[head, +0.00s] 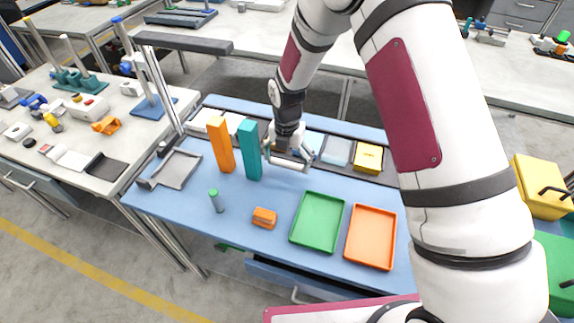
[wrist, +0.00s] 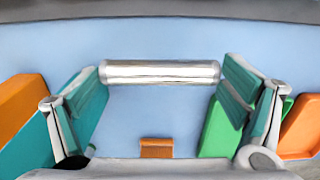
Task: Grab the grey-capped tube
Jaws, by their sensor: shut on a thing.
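My gripper (head: 287,160) is above the blue table, behind the small orange block. In the wrist view my gripper (wrist: 160,75) has its two fingers wide apart, at the two ends of a silver-grey tube (wrist: 160,72). The tube lies level across the gap, gripped end to end, and is pale and partly blended with the fingers in the head view (head: 287,164). I cannot make out a separate cap on it. Another tube (head: 216,202), grey with a green cap, stands upright at the table's front left.
A tall orange block (head: 221,145) and a teal block (head: 250,150) stand just left of my gripper. A small orange block (head: 264,218), a green tray (head: 317,222) and an orange tray (head: 370,237) lie in front. A grey tray (head: 176,169) is at left.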

